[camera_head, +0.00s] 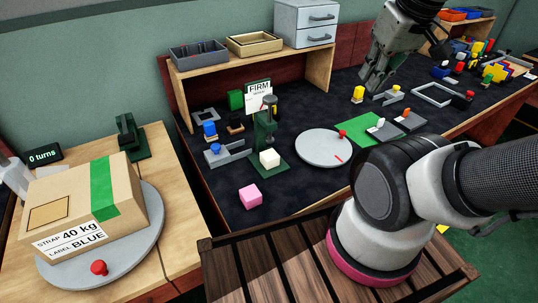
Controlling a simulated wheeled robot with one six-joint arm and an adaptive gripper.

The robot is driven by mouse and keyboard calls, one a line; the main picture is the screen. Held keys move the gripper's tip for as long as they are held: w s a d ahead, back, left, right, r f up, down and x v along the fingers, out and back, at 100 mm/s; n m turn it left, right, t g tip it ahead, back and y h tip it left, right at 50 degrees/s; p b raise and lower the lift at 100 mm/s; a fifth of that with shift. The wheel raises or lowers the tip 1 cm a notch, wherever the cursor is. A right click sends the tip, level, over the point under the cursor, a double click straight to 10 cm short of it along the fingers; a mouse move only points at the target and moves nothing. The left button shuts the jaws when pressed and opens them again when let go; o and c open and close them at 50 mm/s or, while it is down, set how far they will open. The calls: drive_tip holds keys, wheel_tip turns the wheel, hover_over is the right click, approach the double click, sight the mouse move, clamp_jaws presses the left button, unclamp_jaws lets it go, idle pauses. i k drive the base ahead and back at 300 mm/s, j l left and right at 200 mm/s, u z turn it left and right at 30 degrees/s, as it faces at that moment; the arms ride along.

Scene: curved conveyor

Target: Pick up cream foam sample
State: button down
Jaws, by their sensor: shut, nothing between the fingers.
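The cream foam sample, a small cream cube (269,159), sits on the base of a green press (264,128) in the middle of the dark worktop. The press column and its grey plunger stand just behind and above the cube. My gripper (372,86) is shut and empty, pointing down, high at the upper right of the cube and well apart from it.
A pink cube (250,196) lies in front of the press. A grey turntable (323,148) is to the right, and a blue-knobbed clamp (226,154) to the left. A wooden shelf (250,60) with trays and a drawer unit (305,24) stands behind.

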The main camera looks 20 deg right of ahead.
sight(269, 158)
drive_tip(key=l+z, duration=0.3)
drive_tip(key=l, duration=0.35)
drive_tip(key=l+z, duration=0.35)
drive_tip(key=l, duration=0.35)
